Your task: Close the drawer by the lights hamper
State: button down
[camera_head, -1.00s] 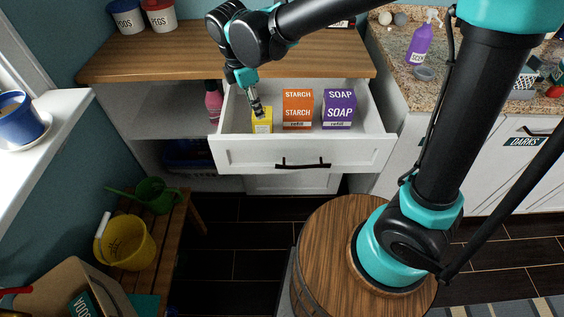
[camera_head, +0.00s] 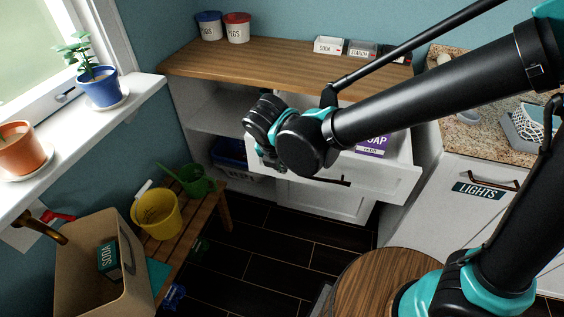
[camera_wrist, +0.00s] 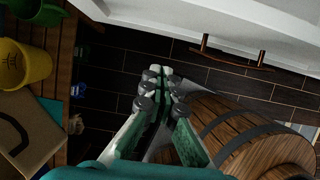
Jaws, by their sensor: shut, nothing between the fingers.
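The white drawer (camera_head: 392,183) is pulled open below the wooden counter. A purple soap box (camera_head: 373,145) stands in it; my arm hides much of its inside and front. The lights hamper (camera_head: 478,191), a white front with a dark label, is right of the drawer. My wrist hangs in front of the drawer's left part in the head view, hiding the fingertips. In the wrist view my gripper (camera_wrist: 161,74) is shut and empty, pointing toward the dark floor. The drawer's handle (camera_wrist: 236,59) and white front show above and right of it, apart from the fingertips.
A wooden bench (camera_head: 190,222) at left holds a yellow bucket (camera_head: 157,213) and a green watering can (camera_head: 188,180). A round wooden barrel top (camera_head: 372,283) is below my arm. The dark floor (camera_head: 265,250) between is clear.

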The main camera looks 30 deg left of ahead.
jog(key=w+a+f, duration=0.1)
jog(key=w+f, duration=0.3)
jog(key=w, duration=0.1)
jog(key=shift+w+a+f, duration=0.25)
jog(key=shift+w+f, duration=0.15)
jog(key=w+a, duration=0.2)
jog(key=w, duration=0.7)
jog(key=w+a, duration=0.2)
jog(key=w, duration=0.8)
jog(key=w+a, duration=0.3)
jog(key=w, duration=0.7)
jog(key=shift+w, duration=0.5)
jog(key=shift+a+r, duration=0.1)
